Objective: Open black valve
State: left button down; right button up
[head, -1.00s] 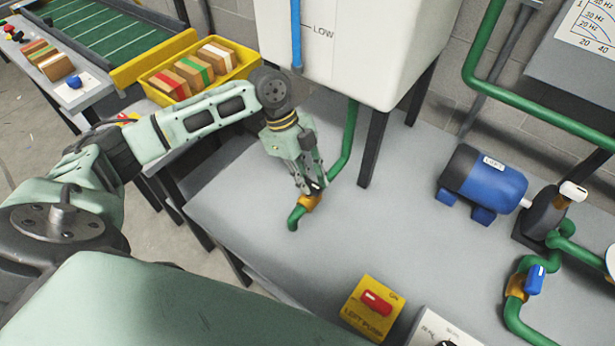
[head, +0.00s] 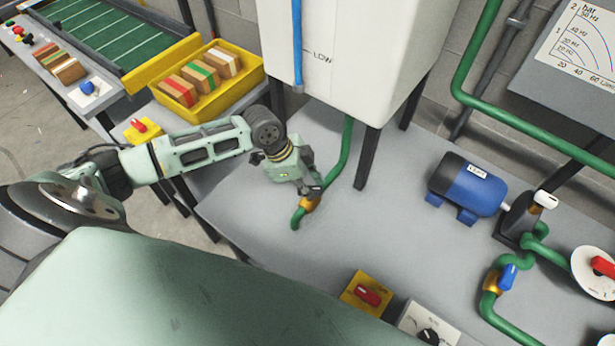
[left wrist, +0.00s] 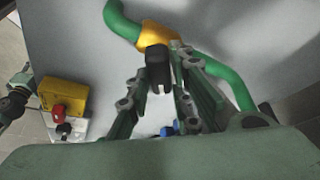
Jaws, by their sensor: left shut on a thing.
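The black valve handle (left wrist: 157,66) sits on a brass-coloured valve body (left wrist: 158,38) in a green pipe, in the left wrist view. In the head view the valve body (head: 309,203) is on the short green pipe below the white tank, low over the grey bench. My left gripper (head: 311,188) is at the valve from the upper left. In the left wrist view its fingers (left wrist: 160,84) are on either side of the black handle, shut on it. In the head view the fingers mostly hide the handle. My right gripper is not in view.
The white tank (head: 345,50) on dark legs stands just behind the valve. A blue motor (head: 474,192) and a blue-handled valve (head: 508,277) are to the right. A yellow switch box (head: 366,294) is near the front edge. The middle of the grey bench (head: 400,235) is clear.

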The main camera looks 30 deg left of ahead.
pick_arm(q)
jog(key=shift+r+n+t+p, duration=0.1)
jog(key=shift+n+t+p, duration=0.2)
jog(key=shift+n+p, duration=0.4)
jog(key=c, duration=1.6)
grip_release()
jog(key=shift+o, duration=0.2)
jog(key=v, duration=1.2)
jog(key=shift+d, duration=0.15)
